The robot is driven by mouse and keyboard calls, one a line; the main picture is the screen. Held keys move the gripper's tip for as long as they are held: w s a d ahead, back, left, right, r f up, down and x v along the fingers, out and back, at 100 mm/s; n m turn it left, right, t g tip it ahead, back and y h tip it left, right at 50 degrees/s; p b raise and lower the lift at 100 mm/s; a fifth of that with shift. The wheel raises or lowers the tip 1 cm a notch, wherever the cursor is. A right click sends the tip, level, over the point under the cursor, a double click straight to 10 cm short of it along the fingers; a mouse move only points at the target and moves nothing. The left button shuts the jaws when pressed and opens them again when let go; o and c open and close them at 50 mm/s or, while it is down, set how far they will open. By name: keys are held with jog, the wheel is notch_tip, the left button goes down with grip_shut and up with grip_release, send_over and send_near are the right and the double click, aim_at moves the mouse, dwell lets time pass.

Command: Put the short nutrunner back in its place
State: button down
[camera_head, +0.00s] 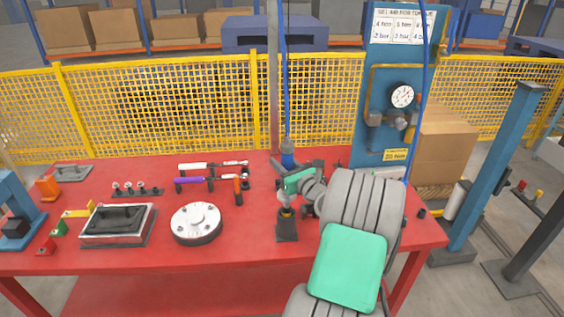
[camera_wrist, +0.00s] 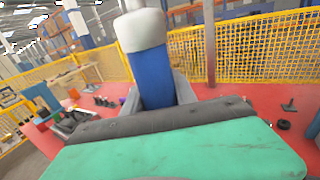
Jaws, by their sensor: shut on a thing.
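The nutrunner I take to be the short one has a blue body and a pale grey top (camera_head: 287,158). It is upright above the red bench, below a blue hose. In the wrist view its blue body (camera_wrist: 153,75) stands between the fingers. My gripper (camera_head: 288,171) is shut on it. Directly below is a dark block-shaped stand (camera_head: 287,230), with a grey piece and a yellow ring at its top. My gripper partly hides the tool's lower part. I cannot tell whether its lower end touches the stand.
The red bench (camera_head: 245,253) holds a round grey flange (camera_head: 196,223), a metal tray with a dark part (camera_head: 118,224), and purple and orange-handled tools left of my gripper. A blue gauge panel (camera_head: 382,80) stands behind at right. A yellow mesh fence (camera_head: 180,105) runs behind.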

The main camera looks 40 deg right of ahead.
jog(key=shift+f+b, duration=2.2)
jog(key=shift+f, duration=1.4)
dwell(0.6)
jog(key=c, duration=1.2)
grip_release()
jog(key=o, duration=0.3)
jog(key=shift+f, duration=0.25)
jog(key=s+a+b, duration=0.1)
jog(key=s, duration=0.6)
jog(key=shift+s+r, duration=0.25)
jog(key=shift+s, duration=0.15)
jog(key=shift+a, duration=0.1)
